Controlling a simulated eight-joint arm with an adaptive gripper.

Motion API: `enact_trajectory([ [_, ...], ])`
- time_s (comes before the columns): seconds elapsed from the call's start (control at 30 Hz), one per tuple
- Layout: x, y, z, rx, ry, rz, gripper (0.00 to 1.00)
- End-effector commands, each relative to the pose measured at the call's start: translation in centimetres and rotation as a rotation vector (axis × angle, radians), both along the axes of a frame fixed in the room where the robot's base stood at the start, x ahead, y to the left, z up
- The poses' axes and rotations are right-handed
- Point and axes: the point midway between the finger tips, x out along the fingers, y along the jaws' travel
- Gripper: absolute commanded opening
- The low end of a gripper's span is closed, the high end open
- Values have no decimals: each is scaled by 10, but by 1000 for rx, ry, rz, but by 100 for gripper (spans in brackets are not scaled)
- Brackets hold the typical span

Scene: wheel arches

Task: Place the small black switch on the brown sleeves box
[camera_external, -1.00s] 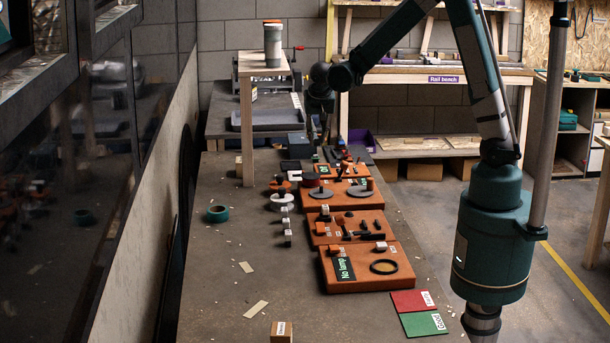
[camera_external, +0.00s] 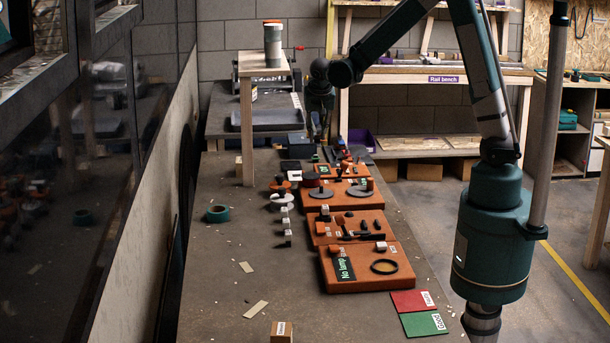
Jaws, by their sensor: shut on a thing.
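My gripper (camera_external: 318,129) is at the far end of the dark bench, pointing down above the far tools and trays. It is small in the view, and its fingers appear shut on a small dark thing, likely the small black switch. The switch's outline cannot be made out against the dark items behind it. A small brown box (camera_external: 281,333) with a white label sits at the bench's near edge, far from my gripper. Its label is too small to read, so I cannot tell whether it is the sleeves box.
Orange trays (camera_external: 345,285) with parts run along the bench's right side. Red (camera_external: 411,299) and green (camera_external: 424,324) cards lie near its front right. A wooden stand (camera_external: 247,130) rises at the back left. A green tape roll (camera_external: 218,214) lies left; the left-middle bench is mostly clear.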

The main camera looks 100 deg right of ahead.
Motion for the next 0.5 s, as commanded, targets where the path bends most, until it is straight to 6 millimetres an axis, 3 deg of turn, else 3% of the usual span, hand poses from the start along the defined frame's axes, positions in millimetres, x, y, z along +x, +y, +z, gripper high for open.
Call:
enact_trajectory([
  [0.5, 7, 8, 0, 0, 0, 12, 15],
])
